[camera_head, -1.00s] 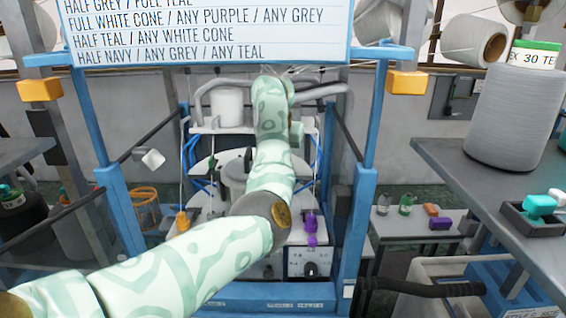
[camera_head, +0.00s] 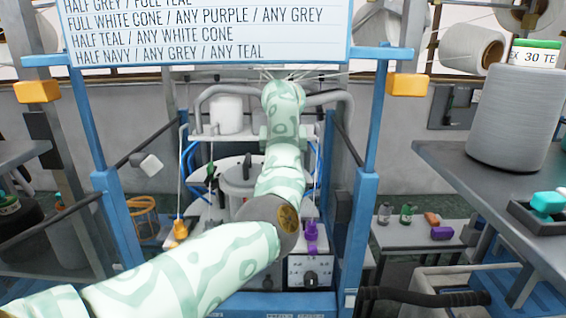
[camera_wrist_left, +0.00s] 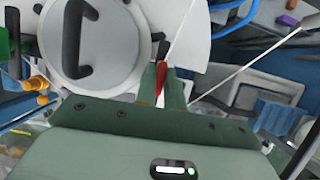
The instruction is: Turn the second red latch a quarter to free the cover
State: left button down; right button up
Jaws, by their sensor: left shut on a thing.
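In the left wrist view a red latch (camera_wrist_left: 161,82) with a black end stands upright in the picture at the right edge of the round grey cover. The cover (camera_wrist_left: 115,58) is a disc with a black bar handle (camera_wrist_left: 73,40). My left gripper (camera_wrist_left: 162,74) is shut on the red latch, its green fingers on both sides of it. In the head view the cover (camera_head: 237,190) shows inside the blue-framed machine, partly behind my left arm. My left gripper and the held latch are hidden there by my arm. My right gripper is in neither view.
Blue posts (camera_head: 363,225) flank the machine on both sides. An orange part (camera_head: 180,229) and a purple part (camera_head: 311,236) stand on its front. A grey table (camera_head: 455,165) with a large grey cone (camera_head: 515,115) is at the right. A text board (camera_head: 200,30) hangs above.

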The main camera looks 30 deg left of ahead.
pick_arm(q)
jog(key=c, duration=1.5)
grip_release()
jog(key=shift+s+d+r, duration=0.1)
jog(key=shift+r, duration=0.35)
jog(key=shift+s+d+r+b, duration=0.3)
jog(key=shift+s+d+r, duration=0.2)
jog(key=shift+s+r, duration=0.3)
jog(key=s+d, duration=0.5)
jog(key=s, duration=0.4)
jog(key=shift+d+b, duration=0.35)
jog(key=shift+b, duration=0.05)
jog(key=shift+s+d+r, duration=0.1)
jog(key=shift+s+d, duration=0.05)
